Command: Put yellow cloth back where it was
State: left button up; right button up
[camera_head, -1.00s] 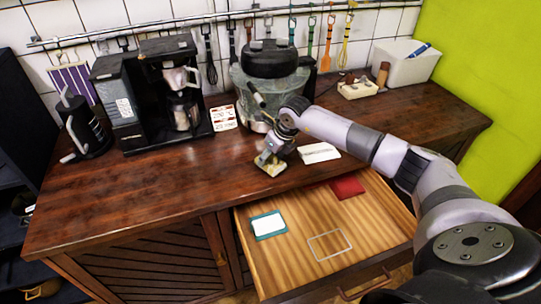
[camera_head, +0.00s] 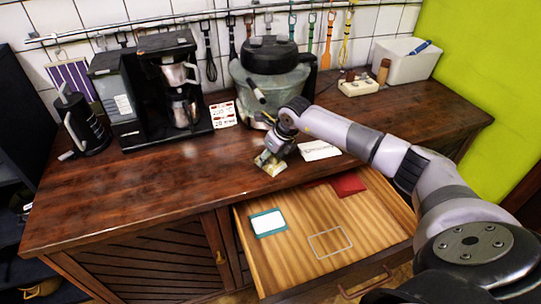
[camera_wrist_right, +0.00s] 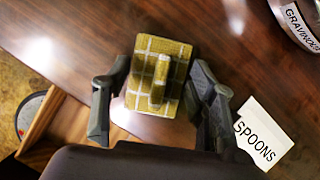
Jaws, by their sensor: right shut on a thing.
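The yellow cloth (camera_head: 270,163) has a pale grid pattern and is at the front of the wooden counter, just behind the open drawer. In the right wrist view the cloth (camera_wrist_right: 178,55) has a raised ridge in its middle and sits between the fingers. My right gripper (camera_head: 269,156) is shut on the cloth; it also shows in the right wrist view (camera_wrist_right: 158,100). I cannot tell how far the cloth is above the counter. The open drawer (camera_head: 285,274) holds a white-outlined empty rectangle (camera_head: 330,242), a teal-edged white piece (camera_head: 268,223) and a red cloth (camera_head: 348,184). My left gripper is not in view.
A white "SPOONS" card (camera_wrist_right: 265,133) lies right of the gripper. A large grey pot-like appliance (camera_head: 268,80) stands behind it. A coffee maker (camera_head: 165,92) stands to the left. The counter's front left part is clear.

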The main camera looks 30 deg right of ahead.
jog(key=o, duration=1.1)
jog(key=v, duration=1.2)
